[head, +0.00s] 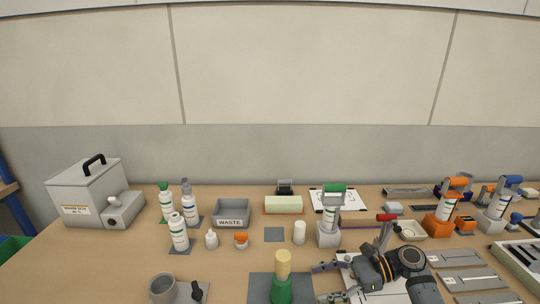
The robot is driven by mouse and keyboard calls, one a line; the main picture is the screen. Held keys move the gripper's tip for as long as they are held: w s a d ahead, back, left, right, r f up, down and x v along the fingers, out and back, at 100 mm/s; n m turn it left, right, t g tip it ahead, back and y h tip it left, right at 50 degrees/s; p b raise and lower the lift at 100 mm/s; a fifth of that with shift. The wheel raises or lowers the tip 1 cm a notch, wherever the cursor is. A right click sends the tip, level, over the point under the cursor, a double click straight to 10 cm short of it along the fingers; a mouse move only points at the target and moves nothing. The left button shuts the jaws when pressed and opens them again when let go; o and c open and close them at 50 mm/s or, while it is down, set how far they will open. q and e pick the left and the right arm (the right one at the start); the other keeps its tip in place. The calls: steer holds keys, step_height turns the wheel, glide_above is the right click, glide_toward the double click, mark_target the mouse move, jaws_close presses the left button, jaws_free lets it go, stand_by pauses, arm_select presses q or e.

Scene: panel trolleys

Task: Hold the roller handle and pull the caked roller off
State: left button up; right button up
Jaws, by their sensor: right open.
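A tool with a green lower part and a pale yellow cylinder on top (283,264) stands upright on a dark mat (258,282) at the bottom middle. It looks like a roller on its handle, though I cannot tell whether the yellow part is caked. My right gripper (329,282) is just right of it, fingers spread and pointing left. It is apart from the tool and holds nothing. The tool's lower end runs to the picture's bottom edge. My left gripper is not in view.
Behind are a grey WASTE bin (231,214), a pale green block (283,205) and a white cylinder (299,232). Bottles (179,232) stand left, with a grey cup (162,289) in front. A green-topped device (329,233) stands behind my right gripper.

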mark_target(286, 290)
steer(key=shift+s+a+f+b, duration=0.2)
steer(key=shift+a+f+b, duration=0.15)
steer(key=shift+a+b, duration=0.4)
steer(key=b+x, duration=0.4)
steer(key=shift+w+a+f+b, duration=0.15)
steer(key=shift+w+f+b, duration=0.05)
steer(key=shift+f+b, duration=0.15)
steer(key=shift+a+r+p, duration=0.15)
steer(key=shift+a+p, duration=0.45)
steer(key=shift+a+r+p, duration=0.2)
steer(key=shift+a+p, duration=0.4)
steer(key=shift+a+f, duration=0.15)
steer(key=shift+a, duration=0.2)
steer(key=shift+a+f+p, duration=0.15)
steer(key=shift+a+p, duration=0.1)
steer(key=shift+p, duration=0.05)
steer(key=shift+a+f, duration=0.2)
steer(key=c, duration=0.9)
steer(key=o, duration=0.9)
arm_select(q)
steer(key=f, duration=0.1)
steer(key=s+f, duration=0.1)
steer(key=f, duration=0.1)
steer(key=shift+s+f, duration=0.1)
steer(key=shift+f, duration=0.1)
arm_select(e)
steer(key=shift+o, duration=0.2)
